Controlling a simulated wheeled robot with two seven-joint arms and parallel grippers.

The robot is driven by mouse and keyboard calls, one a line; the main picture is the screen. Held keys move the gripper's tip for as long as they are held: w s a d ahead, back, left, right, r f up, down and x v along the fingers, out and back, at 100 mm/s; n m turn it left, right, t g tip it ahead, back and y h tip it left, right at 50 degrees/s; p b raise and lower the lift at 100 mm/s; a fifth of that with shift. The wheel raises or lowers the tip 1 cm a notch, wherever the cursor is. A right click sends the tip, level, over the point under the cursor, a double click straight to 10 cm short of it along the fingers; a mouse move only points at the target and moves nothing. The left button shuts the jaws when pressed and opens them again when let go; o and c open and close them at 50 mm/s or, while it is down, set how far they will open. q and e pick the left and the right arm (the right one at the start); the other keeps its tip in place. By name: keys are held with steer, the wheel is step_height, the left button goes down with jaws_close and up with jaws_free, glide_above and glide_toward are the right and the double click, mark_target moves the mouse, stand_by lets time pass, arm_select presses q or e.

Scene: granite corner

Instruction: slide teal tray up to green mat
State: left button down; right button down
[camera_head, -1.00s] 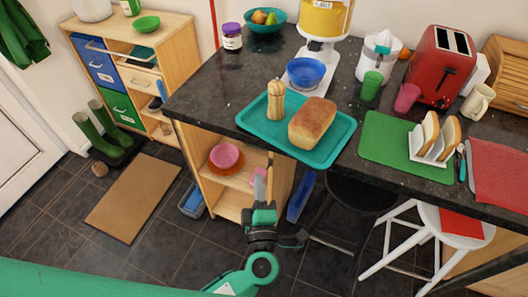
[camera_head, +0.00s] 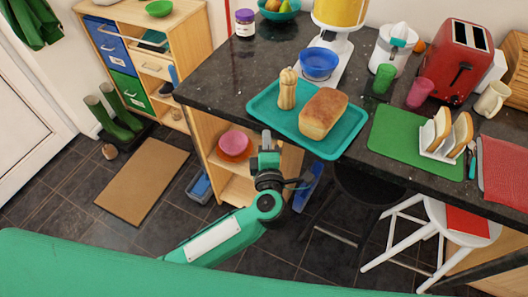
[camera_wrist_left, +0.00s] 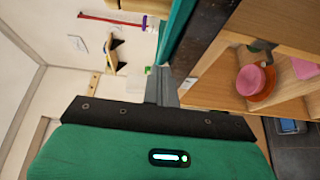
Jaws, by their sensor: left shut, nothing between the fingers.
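The teal tray (camera_head: 338,147) lies on the dark counter and reaches its front edge. It carries a loaf of bread (camera_head: 323,113) and a wooden pepper mill (camera_head: 288,89). The green mat (camera_head: 388,142) lies to the right of the tray, with a narrow strip of counter between them. A white rack with toast slices (camera_head: 441,146) stands on the mat. My left gripper (camera_head: 266,138) is shut and empty, in front of the counter just below the tray's left front edge. In the left wrist view its fingers (camera_wrist_left: 160,80) are together. My right gripper is not in view.
A blue bowl (camera_head: 319,64) sits on the mixer behind the tray. Green (camera_head: 382,79) and pink (camera_head: 421,93) cups stand behind the mat. Open shelves below hold a pink bowl (camera_head: 234,142). A white stool (camera_head: 455,228) stands at right.

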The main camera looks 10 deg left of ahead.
mark_target(281, 128)
arm_select(q)
steer(key=shift+w+d, duration=0.8)
steer(key=shift+w, duration=0.25)
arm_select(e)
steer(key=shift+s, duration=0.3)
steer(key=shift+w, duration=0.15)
arm_select(q)
steer(key=shift+w+d+r, duration=0.1)
steer(key=shift+w+d, duration=0.05)
steer(key=shift+w, duration=0.15)
steer(key=shift+w+d+p, duration=0.45)
steer(key=shift+w+d, duration=0.1)
steer(key=shift+w, duration=0.15)
steer(key=shift+w+d, duration=0.15)
steer(key=shift+w, duration=0.1)
steer(key=shift+r, duration=0.1)
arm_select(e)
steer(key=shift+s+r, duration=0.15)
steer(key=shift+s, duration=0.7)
